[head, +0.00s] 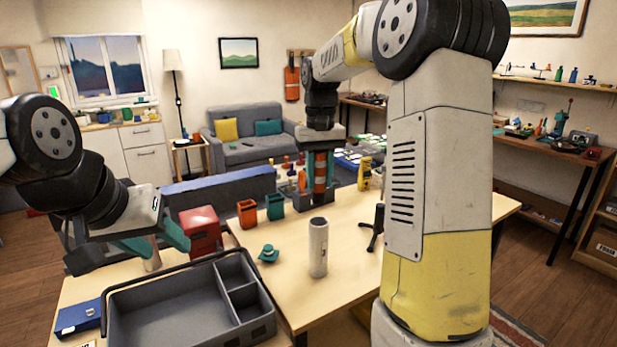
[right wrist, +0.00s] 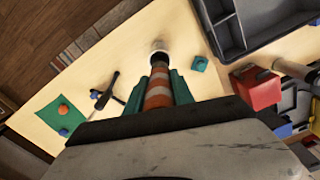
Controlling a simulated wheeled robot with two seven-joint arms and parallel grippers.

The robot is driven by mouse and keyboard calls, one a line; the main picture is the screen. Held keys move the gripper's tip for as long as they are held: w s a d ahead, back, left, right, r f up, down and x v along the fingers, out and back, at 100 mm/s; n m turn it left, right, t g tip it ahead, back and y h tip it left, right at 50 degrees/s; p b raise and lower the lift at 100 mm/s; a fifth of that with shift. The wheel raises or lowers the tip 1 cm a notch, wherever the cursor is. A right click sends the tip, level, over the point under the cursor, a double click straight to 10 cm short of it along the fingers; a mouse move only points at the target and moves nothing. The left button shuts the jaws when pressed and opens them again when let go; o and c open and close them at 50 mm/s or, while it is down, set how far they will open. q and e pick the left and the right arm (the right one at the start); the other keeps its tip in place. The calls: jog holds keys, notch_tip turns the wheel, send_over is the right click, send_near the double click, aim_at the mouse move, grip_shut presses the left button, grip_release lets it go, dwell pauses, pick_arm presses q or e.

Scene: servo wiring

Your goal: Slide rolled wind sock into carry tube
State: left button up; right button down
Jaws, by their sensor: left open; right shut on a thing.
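The rolled wind sock (head: 320,172), striped orange and white, hangs upright in my right gripper (head: 320,160). The right gripper's teal fingers are shut on it; it also shows in the right wrist view (right wrist: 158,92). The carry tube (head: 318,250) is a pale grey cylinder standing upright on the table. In the right wrist view the tube's round end (right wrist: 159,48) shows just beyond the sock's far end; whether they line up I cannot tell. The sock is outside the tube. My left gripper (head: 150,244) is open near the grey tray, its teal fingers apart.
The grey divided tray (head: 150,333) fills the front left. A teal cap-like piece (head: 268,254) lies left of the tube. A red box (head: 200,230), orange bin (head: 247,214) and teal bin (head: 275,207) stand behind. A black stand (head: 376,230) is right of the tube.

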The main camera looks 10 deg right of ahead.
aim_at(320, 189)
jog(key=shift+f, duration=0.1)
jog(key=shift+s+f, duration=0.2)
jog(key=shift+f, duration=5.35)
jog(key=c, duration=1)
grip_release()
jog(key=shift+d, duration=0.1)
jog(key=r, duration=0.8)
jog(key=shift+w, duration=0.2)
jog(key=shift+r, duration=0.5)
